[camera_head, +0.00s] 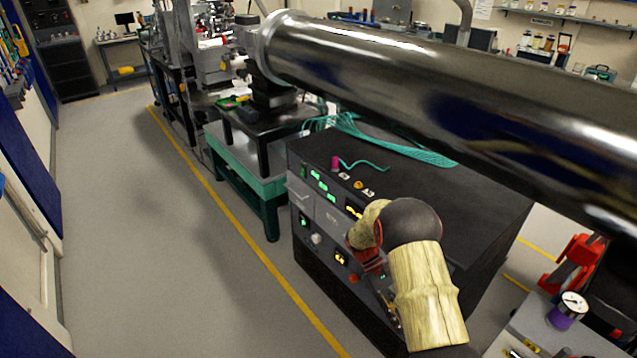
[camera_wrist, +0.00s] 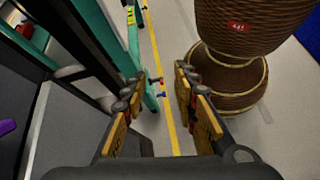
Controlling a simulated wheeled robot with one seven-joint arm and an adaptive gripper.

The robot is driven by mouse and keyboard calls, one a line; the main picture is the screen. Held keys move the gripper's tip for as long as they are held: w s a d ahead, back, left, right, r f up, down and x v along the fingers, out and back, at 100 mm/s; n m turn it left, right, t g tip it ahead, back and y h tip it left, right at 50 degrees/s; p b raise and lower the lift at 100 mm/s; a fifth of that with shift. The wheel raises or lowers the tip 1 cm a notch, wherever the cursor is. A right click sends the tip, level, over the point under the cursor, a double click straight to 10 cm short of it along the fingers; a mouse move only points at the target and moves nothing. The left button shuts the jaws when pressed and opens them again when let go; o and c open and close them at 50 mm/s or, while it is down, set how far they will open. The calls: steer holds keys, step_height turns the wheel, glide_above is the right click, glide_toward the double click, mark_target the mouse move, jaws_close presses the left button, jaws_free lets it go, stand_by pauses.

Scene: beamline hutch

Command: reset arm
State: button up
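The task names no object besides my arm. My gripper (camera_wrist: 161,84) shows in the wrist view with its two dark, yellow-padded fingers apart. Between them I see only grey floor, a yellow line and part of a teal frame, so it is empty. In the head view my arm (camera_head: 425,295) reaches up from the bottom and bends in front of the black instrument cabinet (camera_head: 455,205). I cannot tell whether the arm touches the cabinet.
A large metal pipe (camera_head: 450,90) crosses the upper right. The left floor (camera_head: 150,250) is clear.

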steer(key=s+a+r+m+t+y+p, duration=0.1)
steer(key=s+r+t+y, duration=0.15)
steer(key=r, duration=1.05)
steer(key=s+a+r+m+t+y+p, duration=0.15)
steer(key=s+r+t, duration=0.25)
steer(key=r, duration=0.8)
steer(key=s+a+r+m+t+y+p, duration=0.1)
steer(key=s+a+r+m+t+y, duration=0.1)
steer(key=s+r+t, duration=0.6)
steer(key=s+a+r, duration=0.1)
steer(key=s+r, duration=0.3)
steer(key=s, duration=0.2)
steer(key=shift+s+a+r+y, duration=0.15)
steer(key=shift+s+a+y, duration=0.05)
steer(key=shift+s+y, duration=0.1)
steer(key=shift+m+t, duration=0.25)
